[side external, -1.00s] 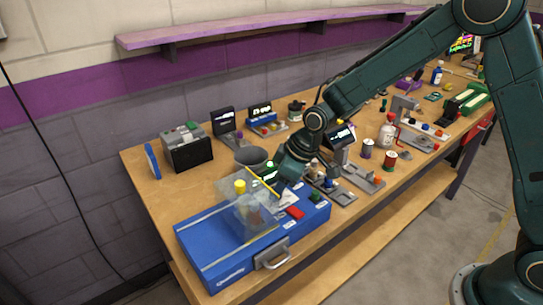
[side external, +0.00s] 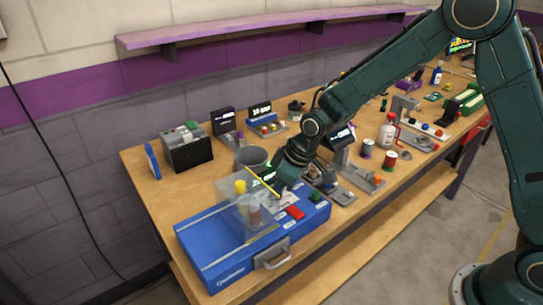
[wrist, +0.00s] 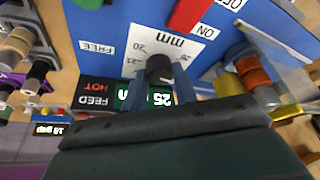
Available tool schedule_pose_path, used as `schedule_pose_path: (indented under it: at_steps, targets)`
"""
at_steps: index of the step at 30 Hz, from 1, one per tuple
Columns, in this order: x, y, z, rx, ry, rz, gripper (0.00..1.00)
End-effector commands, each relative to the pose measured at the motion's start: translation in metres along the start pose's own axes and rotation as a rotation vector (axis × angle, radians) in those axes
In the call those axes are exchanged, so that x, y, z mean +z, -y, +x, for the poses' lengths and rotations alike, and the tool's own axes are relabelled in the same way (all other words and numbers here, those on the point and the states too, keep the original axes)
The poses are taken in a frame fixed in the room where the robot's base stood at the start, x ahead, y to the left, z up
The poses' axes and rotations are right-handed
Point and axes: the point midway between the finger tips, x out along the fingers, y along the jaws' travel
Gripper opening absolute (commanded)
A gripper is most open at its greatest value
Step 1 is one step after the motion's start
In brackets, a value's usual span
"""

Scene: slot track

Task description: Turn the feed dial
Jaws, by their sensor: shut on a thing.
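The feed dial (wrist: 160,68) is a small black knob on a white scale plate marked "mm", on top of a blue machine (side external: 205,237). In the wrist view my gripper (wrist: 162,84) has its two fingers on either side of the dial, shut on it. A dark display (wrist: 155,98) behind the fingers shows green digits that read 25, partly covered. In the side view my gripper (side external: 282,184) points down at the machine's top, and the dial is hidden behind it.
A red lever (wrist: 188,15) marked ON and OFF and a green knob (wrist: 88,3) marked FREE flank the scale. A clear cover with a yellow knob (side external: 240,186) stands left of my gripper. A grey bin (side external: 251,158) is behind; other devices crowd the right.

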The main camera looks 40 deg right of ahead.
Motion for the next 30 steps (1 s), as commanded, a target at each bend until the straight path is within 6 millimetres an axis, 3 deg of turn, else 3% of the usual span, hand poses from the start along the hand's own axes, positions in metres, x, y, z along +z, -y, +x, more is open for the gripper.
schedule_pose_path:
  at_steps: [16,17,20,30]
  targets:
    - [-0.0004,0.0005,0.0004,0.043,-0.002,0.104,0.05]
    - [-0.0004,0.0005,0.0004,0.043,-0.002,0.104,0.3]
    - [-0.0003,0.0005,0.0004,0.042,-0.002,0.103,0.5]
    - [-0.0002,0.0007,-0.0004,0.042,-0.002,0.103,0.5]
